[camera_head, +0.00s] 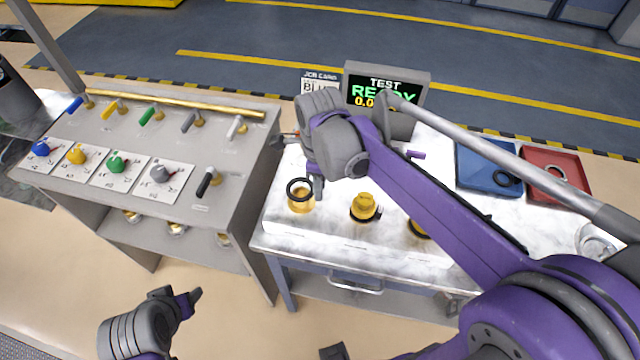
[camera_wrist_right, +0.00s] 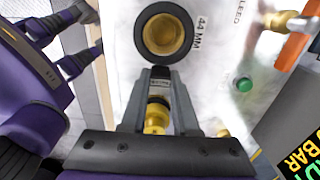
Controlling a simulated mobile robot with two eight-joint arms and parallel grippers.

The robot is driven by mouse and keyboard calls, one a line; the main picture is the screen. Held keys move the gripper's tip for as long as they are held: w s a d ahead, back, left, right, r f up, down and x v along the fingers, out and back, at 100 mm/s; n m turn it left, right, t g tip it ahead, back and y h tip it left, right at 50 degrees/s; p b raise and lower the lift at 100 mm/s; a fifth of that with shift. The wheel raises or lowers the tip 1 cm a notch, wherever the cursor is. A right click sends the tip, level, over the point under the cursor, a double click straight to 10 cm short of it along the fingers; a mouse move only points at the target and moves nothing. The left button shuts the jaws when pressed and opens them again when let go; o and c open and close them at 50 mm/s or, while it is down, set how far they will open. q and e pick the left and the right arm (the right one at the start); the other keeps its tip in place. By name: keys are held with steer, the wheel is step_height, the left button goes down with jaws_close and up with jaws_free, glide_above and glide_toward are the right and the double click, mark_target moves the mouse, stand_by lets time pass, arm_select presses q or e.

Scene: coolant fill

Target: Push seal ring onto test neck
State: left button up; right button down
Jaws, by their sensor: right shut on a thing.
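The black seal ring (camera_head: 291,192) is at the top of the leftmost brass test neck (camera_head: 300,206) on the bench. In the right wrist view the ring (camera_wrist_right: 141,36) lines up around the brass opening (camera_wrist_right: 165,36), beside a "44 MM" mark. I cannot tell whether it is around the neck or just above it. My right gripper (camera_head: 317,190) is shut on the ring's edge; its fingertips also show in the wrist view (camera_wrist_right: 157,76). My left gripper (camera_head: 190,299) is away from the bench at lower left. Its two fingers show apart and empty in the wrist view (camera_wrist_right: 88,38).
Another brass neck (camera_head: 364,207) stands to the right, with a third partly behind my right arm. A test display (camera_head: 386,88) reads READY. A blue tray (camera_head: 475,164) and a red tray (camera_head: 540,158) hold rings. A valve panel (camera_head: 130,150) stands left.

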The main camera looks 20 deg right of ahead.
arm_select(q)
steer(key=shift+f, duration=0.15)
arm_select(e)
steer(key=shift+f, duration=0.15)
arm_select(q)
steer(key=shift+s+f+b, duration=0.15)
steer(key=shift+f+b, duration=0.15)
arm_select(e)
steer(key=shift+f, duration=0.35)
arm_select(q)
steer(key=shift+s+f+b, duration=0.25)
steer(key=shift+f+b, duration=0.3)
steer(key=shift+f, duration=0.15)
steer(key=shift+s+f+b, duration=0.2)
steer(key=shift+f+b, duration=0.3)
steer(key=shift+f, duration=0.15)
arm_select(e)
steer(key=shift+f, duration=1.75)
steer(key=c, duration=0.6)
jaws_free()
steer(key=shift+r, duration=0.1)
step_height(320, 180, up, 11)
steer(key=shift+f+p, duration=0.2)
steer(key=shift+p, duration=0.2)
arm_select(q)
steer(key=shift+w+r, duration=0.15)
steer(key=shift+r, duration=0.35)
